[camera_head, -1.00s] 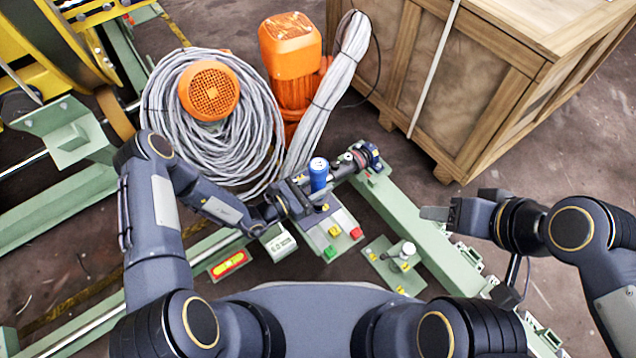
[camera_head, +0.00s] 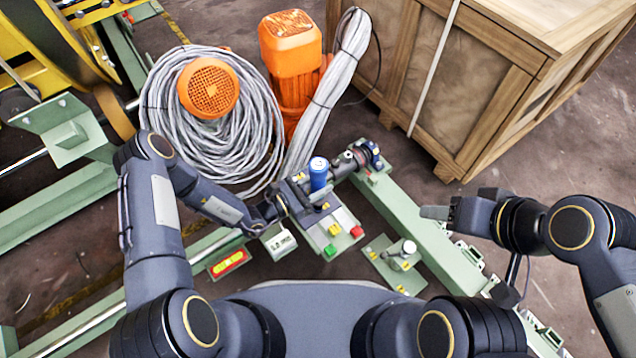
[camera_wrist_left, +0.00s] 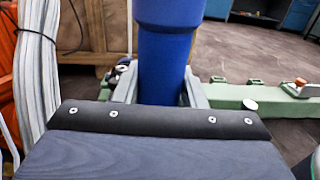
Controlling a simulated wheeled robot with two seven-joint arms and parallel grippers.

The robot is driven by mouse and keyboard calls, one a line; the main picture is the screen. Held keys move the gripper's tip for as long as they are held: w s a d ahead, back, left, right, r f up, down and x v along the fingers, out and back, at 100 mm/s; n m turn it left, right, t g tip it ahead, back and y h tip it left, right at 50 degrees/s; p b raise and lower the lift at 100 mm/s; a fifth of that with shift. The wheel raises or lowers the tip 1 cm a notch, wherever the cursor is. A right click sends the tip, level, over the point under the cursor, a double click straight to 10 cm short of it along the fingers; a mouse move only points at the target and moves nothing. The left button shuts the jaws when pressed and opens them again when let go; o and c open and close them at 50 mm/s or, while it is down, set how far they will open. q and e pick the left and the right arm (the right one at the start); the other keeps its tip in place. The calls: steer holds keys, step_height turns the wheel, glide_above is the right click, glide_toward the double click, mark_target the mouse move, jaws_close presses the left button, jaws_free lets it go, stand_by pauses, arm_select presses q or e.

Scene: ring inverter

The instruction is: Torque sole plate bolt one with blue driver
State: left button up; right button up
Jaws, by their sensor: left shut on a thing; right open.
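The blue driver (camera_head: 319,174) stands upright in my left gripper (camera_head: 318,190), above the near end of the dark shaft and the green tool plate. In the left wrist view the blue driver (camera_wrist_left: 167,60) fills the middle, with the grey fingers (camera_wrist_left: 155,88) closed on both sides of it. Its lower end is hidden behind the gripper. My right gripper (camera_head: 436,213) is open and empty, above the green rail at right. A sole plate with a grey bolt-like post (camera_head: 404,248) and yellow parts lies beside the rail. I cannot tell which bolt is number one.
A plate with green, yellow and red blocks (camera_head: 335,238) lies at centre. A cable coil (camera_head: 160,110), orange motor (camera_head: 290,60) and wooden crate (camera_head: 480,85) stand behind. The green rail (camera_head: 405,210) runs diagonally.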

mark_target(312, 180)
arm_select(q)
steer(key=shift+f+b, duration=0.5)
steer(key=shift+f, duration=0.25)
stand_by(1.8)
steer(key=shift+r, duration=0.1)
steer(key=shift+r+p, duration=2.2)
steer(key=shift+r, duration=0.35)
